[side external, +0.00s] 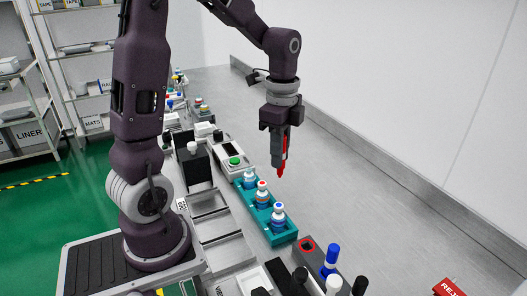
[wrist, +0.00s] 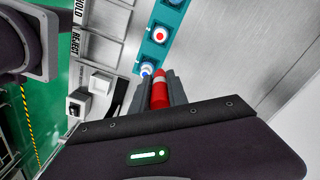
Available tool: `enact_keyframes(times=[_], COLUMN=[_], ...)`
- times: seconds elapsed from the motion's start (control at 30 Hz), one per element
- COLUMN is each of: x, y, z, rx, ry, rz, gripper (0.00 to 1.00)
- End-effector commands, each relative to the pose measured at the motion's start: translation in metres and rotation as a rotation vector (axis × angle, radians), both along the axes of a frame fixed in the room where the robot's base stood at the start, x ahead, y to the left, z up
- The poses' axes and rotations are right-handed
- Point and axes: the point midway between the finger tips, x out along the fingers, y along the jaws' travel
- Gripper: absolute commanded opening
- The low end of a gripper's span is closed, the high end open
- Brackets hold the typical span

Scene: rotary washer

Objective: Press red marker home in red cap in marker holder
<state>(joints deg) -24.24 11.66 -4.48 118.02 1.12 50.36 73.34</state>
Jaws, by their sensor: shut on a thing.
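My gripper (side external: 279,148) is shut on the red marker (side external: 281,171) and holds it roughly upright, red end down, high above the bench. In the wrist view the red marker (wrist: 159,95) sits between the two grey fingers. The marker holder (side external: 318,268) is a dark grey block at the front of the bench in the side view. The red cap (side external: 307,245) shows as a red ring at its far end, open and empty. A blue marker (side external: 331,258) stands in the holder beside it. The gripper is well behind and above the holder, apart from it.
A teal rack (side external: 282,240) with several white bottles stands below my gripper, between it and the holder. A device with a green button (side external: 234,161) is behind it. The bench right of the rack is clear.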

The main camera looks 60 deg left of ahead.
Motion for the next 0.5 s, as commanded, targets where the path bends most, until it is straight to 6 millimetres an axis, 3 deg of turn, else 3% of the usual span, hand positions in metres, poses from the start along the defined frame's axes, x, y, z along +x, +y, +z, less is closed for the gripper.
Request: enact_keyframes(times=[0.1,0.23,0.33,0.5], x=[0.009,0.01,0.007,0.006], y=[-0.051,-0.099,-0.121,-0.13], z=[-0.019,-0.037,-0.045,-0.055], rx=[-0.001,0.0,0.001,0.001], ry=[0.004,0.003,0.003,0.003], rz=[-0.149,-0.283,-0.342,-0.367], gripper=[0.0,0.0,0.0,0.0])
